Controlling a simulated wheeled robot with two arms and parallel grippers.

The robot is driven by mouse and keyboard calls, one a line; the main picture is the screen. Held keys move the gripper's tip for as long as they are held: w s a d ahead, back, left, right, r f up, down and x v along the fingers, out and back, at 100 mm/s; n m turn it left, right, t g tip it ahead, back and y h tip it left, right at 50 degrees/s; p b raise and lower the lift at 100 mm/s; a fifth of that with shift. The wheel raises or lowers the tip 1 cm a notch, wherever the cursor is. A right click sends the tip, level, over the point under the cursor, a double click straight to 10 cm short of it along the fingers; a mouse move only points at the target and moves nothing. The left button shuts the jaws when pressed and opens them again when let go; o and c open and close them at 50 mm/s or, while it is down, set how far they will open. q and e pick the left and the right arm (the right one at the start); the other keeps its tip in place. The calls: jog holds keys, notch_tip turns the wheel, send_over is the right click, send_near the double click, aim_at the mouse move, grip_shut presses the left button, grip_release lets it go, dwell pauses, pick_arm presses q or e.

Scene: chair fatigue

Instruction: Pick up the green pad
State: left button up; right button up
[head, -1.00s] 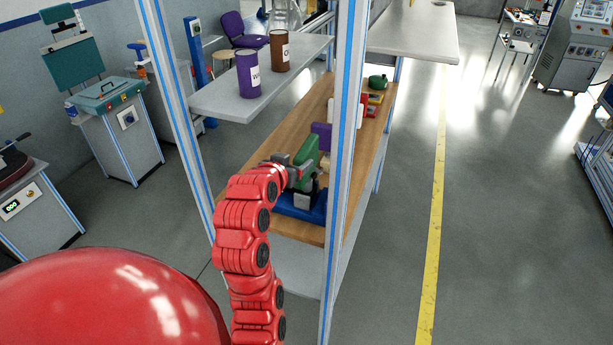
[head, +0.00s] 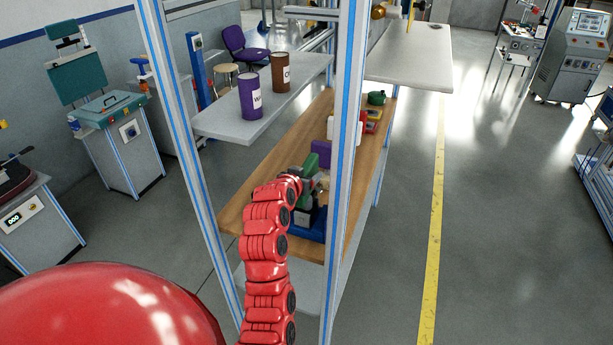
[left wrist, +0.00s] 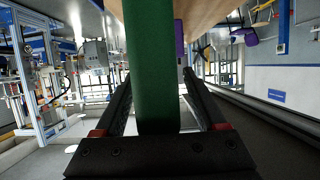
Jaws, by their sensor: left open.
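The green pad (left wrist: 153,50) fills the middle of the left wrist view as a tall, flat green shape. In the head view it shows in part (head: 321,150) on the wooden shelf, partly covered by my gripper. My left gripper (left wrist: 157,76) is open, with one black finger on each side of the pad. I cannot tell whether either finger touches it. In the head view the left gripper (head: 308,180) is at the pad, partly hidden by the frame post. My right gripper is not in view.
The wooden shelf (head: 262,165) also holds a blue object (head: 311,228) and a purple block (head: 321,160). A grey upper shelf (head: 225,124) carries a purple can (head: 249,97) and a brown can (head: 281,72). A metal post (head: 346,150) stands close right of my arm.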

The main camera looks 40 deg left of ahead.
pick_arm(q)
jog(key=shift+w+f, duration=0.1)
grip_shut()
dwell(0.3)
dwell(0.4)
